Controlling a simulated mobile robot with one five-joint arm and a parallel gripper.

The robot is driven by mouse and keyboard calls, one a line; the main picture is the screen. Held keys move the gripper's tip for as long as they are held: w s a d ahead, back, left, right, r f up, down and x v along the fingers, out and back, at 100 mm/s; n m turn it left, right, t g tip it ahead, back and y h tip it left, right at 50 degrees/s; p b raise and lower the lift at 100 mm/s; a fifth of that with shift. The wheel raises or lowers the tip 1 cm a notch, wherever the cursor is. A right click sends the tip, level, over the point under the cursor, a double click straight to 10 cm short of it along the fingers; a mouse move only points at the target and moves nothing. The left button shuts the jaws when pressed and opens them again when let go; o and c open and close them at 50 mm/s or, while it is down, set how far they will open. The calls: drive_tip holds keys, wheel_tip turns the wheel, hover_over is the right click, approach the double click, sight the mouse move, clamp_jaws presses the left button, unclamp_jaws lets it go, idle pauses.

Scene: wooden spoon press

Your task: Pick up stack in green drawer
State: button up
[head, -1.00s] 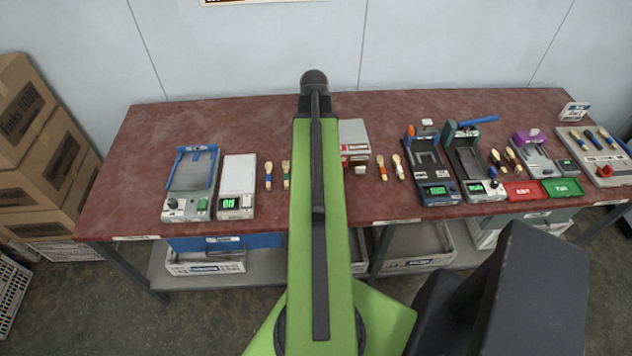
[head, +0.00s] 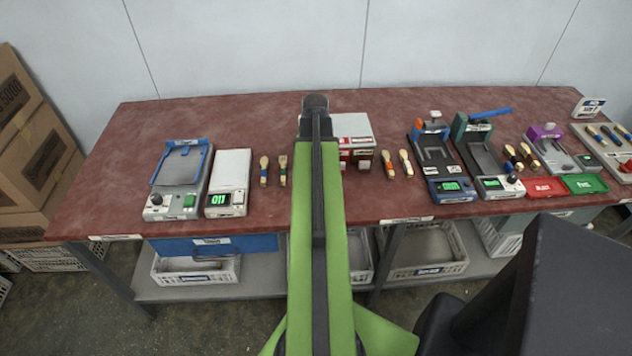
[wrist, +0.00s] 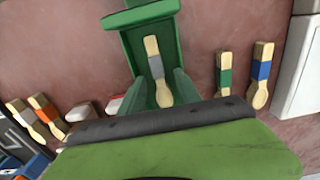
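In the wrist view, a green drawer (wrist: 128,42) lies at the centre with a stack (wrist: 153,62) of wooden spoons in it, wrapped by a grey band. Two green upright pieces, which look like my gripper (wrist: 165,82), stand apart on either side of the stack's lower end, with a gap between them. The stack does not look gripped. My green arm and its dark edge hide the near end. In the head view my own arm hides the drawer and its stack.
Green-banded (wrist: 224,74) and blue-banded (wrist: 261,73) stacks lie on the right in the wrist view, beside a white scale (wrist: 298,70). An orange-banded stack (wrist: 45,113) lies left. The head view shows several devices along the red-brown table (head: 250,110).

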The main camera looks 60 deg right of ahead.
drive_tip(key=shift+f+b, duration=0.3)
drive_tip(key=shift+f, duration=0.65)
drive_tip(key=shift+r, duration=0.2)
drive_tip(key=shift+c, duration=0.3)
clamp_jaws()
drive_tip(key=shift+r+p, duration=0.1)
drive_tip(key=shift+p, duration=0.2)
